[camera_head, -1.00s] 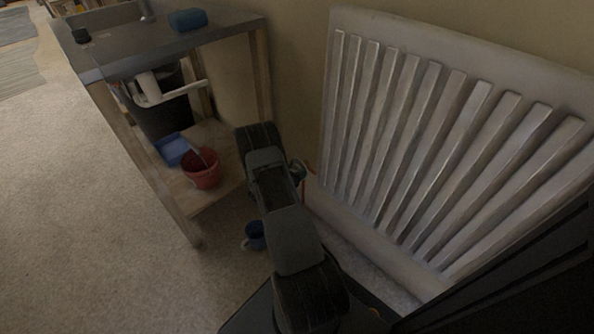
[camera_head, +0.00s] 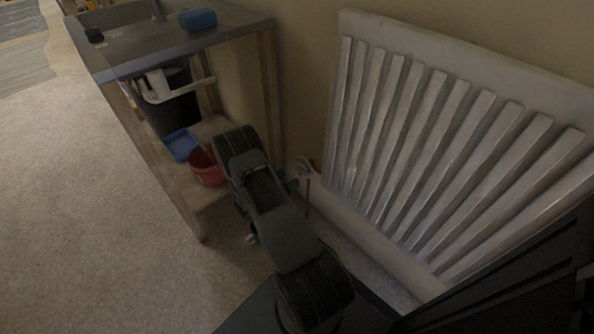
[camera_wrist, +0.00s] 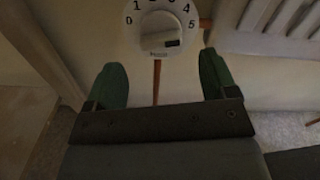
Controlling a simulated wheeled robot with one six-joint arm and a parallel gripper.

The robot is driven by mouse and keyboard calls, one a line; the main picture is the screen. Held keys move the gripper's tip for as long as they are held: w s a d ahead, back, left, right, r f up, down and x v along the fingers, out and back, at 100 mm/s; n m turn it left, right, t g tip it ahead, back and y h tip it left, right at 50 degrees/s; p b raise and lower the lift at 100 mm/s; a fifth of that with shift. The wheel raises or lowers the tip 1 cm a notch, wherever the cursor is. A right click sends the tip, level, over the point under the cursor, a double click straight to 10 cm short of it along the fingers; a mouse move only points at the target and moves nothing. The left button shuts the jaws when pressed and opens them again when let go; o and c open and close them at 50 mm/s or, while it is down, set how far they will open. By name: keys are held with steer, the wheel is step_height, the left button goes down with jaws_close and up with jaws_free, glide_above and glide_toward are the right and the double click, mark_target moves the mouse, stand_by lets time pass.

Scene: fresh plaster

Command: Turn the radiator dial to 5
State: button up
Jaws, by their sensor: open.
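The radiator dial (camera_wrist: 160,30) is a round white face with black numbers around a white knob, near the top of the wrist view and cut off by the edge. The 5 is at its right. A dark mark on the knob points to the lower right, below the 5. In the head view the dial (camera_head: 305,167) is small, beside the radiator's lower left. My gripper (camera_wrist: 161,62) is open and empty. Its two green fingers are apart, below the dial in the wrist view, and do not visibly touch it. My arm hides most of it in the head view.
The white ribbed radiator (camera_head: 430,150) fills the right. A copper-coloured pipe (camera_wrist: 156,84) runs down from the dial. A bench (camera_head: 180,38) stands at the left, with a red pot (camera_head: 205,170) and blue tray (camera_head: 181,146) on its lower shelf.

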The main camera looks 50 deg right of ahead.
steer(key=a, duration=0.2)
steer(key=a+p, duration=0.1)
steer(key=a, duration=0.2)
steer(key=shift+w+a, duration=0.2)
steer(key=shift+a, duration=0.1)
steer(key=s+a+r+m+g+y+p, duration=0.15)
steer(key=r+m+p, duration=0.3)
steer(key=r, duration=0.55)
steer(key=s+a+r+m+g+y+p, duration=0.1)
steer(key=a+r+m+y+p, duration=0.3)
steer(key=r, duration=0.6)
steer(key=s+r+m+g+y+p, duration=0.2)
steer(key=r+p, duration=0.4)
steer(key=r, duration=0.4)
steer(key=s+a+r+m+t+y+p, duration=0.2)
steer(key=a+r+p, duration=0.3)
steer(key=r, duration=0.5)
steer(key=s+a+r+m+t+y+p, duration=0.2)
steer(key=a+r+m+t+y+p, duration=0.2)
steer(key=r, duration=0.6)
steer(key=s+a+r+m+t+y+p, duration=0.3)
steer(key=a+r+p, duration=0.4)
steer(key=r, duration=0.3)
steer(key=shift+a+y+p, duration=0.35)
steer(key=shift+y+p, duration=0.3)
steer(key=shift+y, duration=0.1)
steer(key=shift+a+r+m, duration=0.1)
steer(key=shift+r+m, duration=0.15)
steer(key=shift+c, duration=0.3)
